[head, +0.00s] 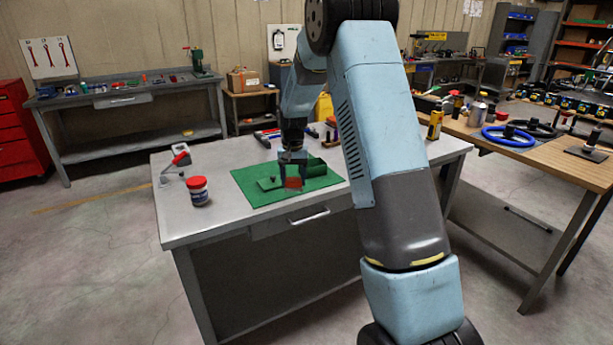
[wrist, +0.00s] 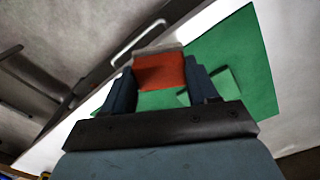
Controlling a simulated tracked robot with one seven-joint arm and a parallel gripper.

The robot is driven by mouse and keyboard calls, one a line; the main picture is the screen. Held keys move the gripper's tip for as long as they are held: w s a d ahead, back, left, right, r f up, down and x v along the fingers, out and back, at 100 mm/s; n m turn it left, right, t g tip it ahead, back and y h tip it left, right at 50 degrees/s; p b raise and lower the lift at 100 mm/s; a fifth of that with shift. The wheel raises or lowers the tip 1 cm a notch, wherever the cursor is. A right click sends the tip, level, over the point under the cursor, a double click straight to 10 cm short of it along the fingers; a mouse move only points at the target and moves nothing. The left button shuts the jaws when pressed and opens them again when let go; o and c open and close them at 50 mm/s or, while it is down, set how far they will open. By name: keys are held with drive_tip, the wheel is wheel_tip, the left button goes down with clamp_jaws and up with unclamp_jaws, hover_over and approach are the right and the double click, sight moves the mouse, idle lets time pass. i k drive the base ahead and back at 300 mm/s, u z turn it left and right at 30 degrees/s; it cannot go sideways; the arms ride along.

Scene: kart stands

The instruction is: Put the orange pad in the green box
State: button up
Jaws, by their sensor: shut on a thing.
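My gripper (head: 292,172) is shut on the orange pad (head: 293,184), held between the two fingers above the green mat (head: 258,199). In the wrist view, the pad (wrist: 160,73) sits between the fingertips. A green raised shape (head: 315,167) stands on the mat just behind and right of my gripper in the head view; it looks like the green box, but its green blends with the mat and my gripper hides part of it. A paler green patch (wrist: 222,86) shows beside the right finger in the wrist view; I cannot tell whether it is the box.
A jar with a red lid (head: 197,190) stands left of the mat on the grey table (head: 215,222). A red and grey tool (head: 179,157) lies at the table's left end. Hand tools (head: 268,137) lie along the back. A wooden bench (head: 560,150) stands at the right.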

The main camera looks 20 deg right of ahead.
sight(312, 172)
drive_tip(key=z, duration=0.05)
drive_tip(key=i, duration=1)
drive_tip(key=u, duration=0.05)
